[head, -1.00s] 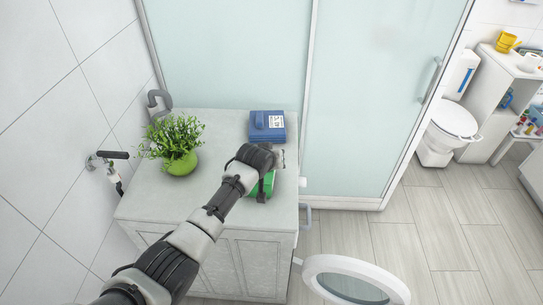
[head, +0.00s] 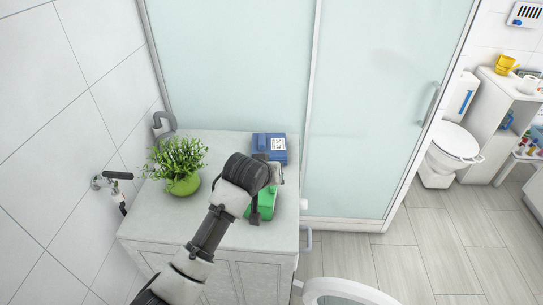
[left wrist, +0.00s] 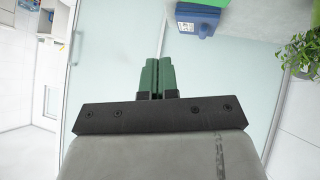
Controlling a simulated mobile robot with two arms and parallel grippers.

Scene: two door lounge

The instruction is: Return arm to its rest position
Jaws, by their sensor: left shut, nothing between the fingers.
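My left arm reaches in from the bottom of the head view, over the grey cabinet top. My left gripper (head: 276,172) is at its far end, above the cabinet, and its fingers are hard to make out there. In the left wrist view the two green fingers of my left gripper (left wrist: 157,75) are pressed together with nothing between them. My right gripper is not in view.
The grey cabinet (head: 150,222) bears a green plant pot (head: 183,186), a blue box (head: 277,144) and a green object (head: 265,204) partly hidden by my arm. A frosted glass partition (head: 370,100) stands behind. Tiled floor (head: 440,245) at right is clear.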

